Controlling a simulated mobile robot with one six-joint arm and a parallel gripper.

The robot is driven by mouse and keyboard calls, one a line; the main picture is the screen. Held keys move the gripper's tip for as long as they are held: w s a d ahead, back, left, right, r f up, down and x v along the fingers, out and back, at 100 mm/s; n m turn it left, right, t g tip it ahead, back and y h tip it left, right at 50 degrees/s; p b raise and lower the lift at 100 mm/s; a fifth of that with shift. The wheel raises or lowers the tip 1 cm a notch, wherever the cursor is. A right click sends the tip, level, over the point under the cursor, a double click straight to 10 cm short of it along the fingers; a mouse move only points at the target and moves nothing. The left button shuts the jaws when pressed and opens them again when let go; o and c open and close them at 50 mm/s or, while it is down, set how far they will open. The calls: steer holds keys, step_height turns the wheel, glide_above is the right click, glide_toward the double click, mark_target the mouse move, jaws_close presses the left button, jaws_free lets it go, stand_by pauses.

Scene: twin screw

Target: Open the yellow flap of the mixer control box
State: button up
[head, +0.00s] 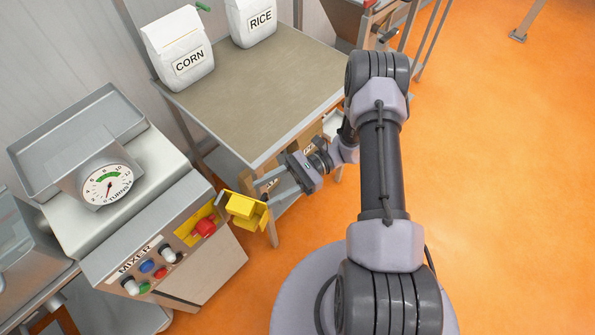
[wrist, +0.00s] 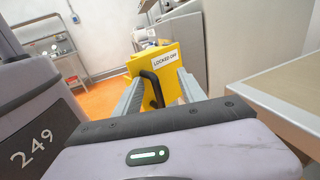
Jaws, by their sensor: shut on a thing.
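The mixer control box (head: 141,257) is at the lower left of the head view, with the word MIXER and coloured knobs on its front. Its yellow flap (head: 243,206) stands swung out from the panel. A red switch (head: 204,227) on a yellow backing shows beside it. My gripper (head: 262,194) reaches the flap from the right. In the wrist view its fingers (wrist: 156,92) are on either side of the handle, shut on it. The exact contact is partly hidden.
A dial scale (head: 107,186) with a tray stands behind the box. A table (head: 262,95) with CORN (head: 186,62) and RICE (head: 259,30) bags is behind my gripper; its edge (wrist: 270,105) is close at right in the wrist view. Open orange floor (head: 490,200) lies right.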

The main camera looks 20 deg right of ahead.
steer(key=w+d+p, duration=0.1)
steer(key=w+d, duration=0.1)
steer(key=d, duration=1.5)
steer(key=shift+w+p, duration=0.25)
steer(key=shift+p, duration=0.1)
steer(key=s+a+r+n+g+h, duration=0.1)
steer(key=a+r+n+h, duration=0.35)
steer(key=r, duration=0.55)
steer(key=a+r+n+g+h, duration=0.1)
steer(key=a+r+n+h, duration=0.3)
steer(key=r, duration=0.5)
steer(key=s+a+r+n+t+h, duration=0.3)
steer(key=s+a+r+t+h, duration=0.4)
steer(key=s+r+t, duration=0.3)
steer(key=shift+s+a, duration=0.35)
steer(key=shift+s, duration=0.85)
steer(key=shift+o, duration=0.4)
steer(key=shift+n, duration=0.25)
